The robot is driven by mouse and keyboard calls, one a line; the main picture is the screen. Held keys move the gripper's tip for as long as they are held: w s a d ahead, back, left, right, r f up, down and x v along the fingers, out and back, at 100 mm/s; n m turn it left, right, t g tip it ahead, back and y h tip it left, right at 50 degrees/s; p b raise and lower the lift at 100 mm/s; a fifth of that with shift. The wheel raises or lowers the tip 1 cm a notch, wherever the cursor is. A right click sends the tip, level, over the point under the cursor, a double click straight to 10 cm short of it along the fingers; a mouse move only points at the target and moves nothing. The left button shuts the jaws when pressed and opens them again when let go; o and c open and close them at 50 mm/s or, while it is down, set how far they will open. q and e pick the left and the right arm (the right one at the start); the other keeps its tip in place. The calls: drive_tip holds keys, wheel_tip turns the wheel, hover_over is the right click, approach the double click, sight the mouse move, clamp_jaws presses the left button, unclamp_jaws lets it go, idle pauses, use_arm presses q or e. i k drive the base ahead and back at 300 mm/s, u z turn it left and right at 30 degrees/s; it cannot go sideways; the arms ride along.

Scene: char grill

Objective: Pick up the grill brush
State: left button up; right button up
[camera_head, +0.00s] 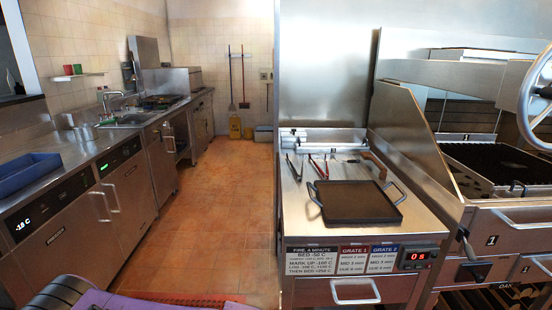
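What looks like the grill brush (375,163) lies near the back right of the steel counter (425,222), against the side panel of the grill. It has a brown handle and a thinner part reaching left; its bristles are too small to make out. A dark flat griddle pan (356,203) with two side handles sits in front of it. Neither of my grippers shows in this view.
Two pairs of tongs, one dark (294,167) and one red (319,167), lie left of the brush. A grill with a handwheel (533,100) stands at the right. A sink counter (75,158) runs along the left. The tiled floor (215,205) between is clear.

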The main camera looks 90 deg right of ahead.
sight(367, 157)
drive_tip(key=i, duration=0.9)
drive_tip(key=z, duration=2.7)
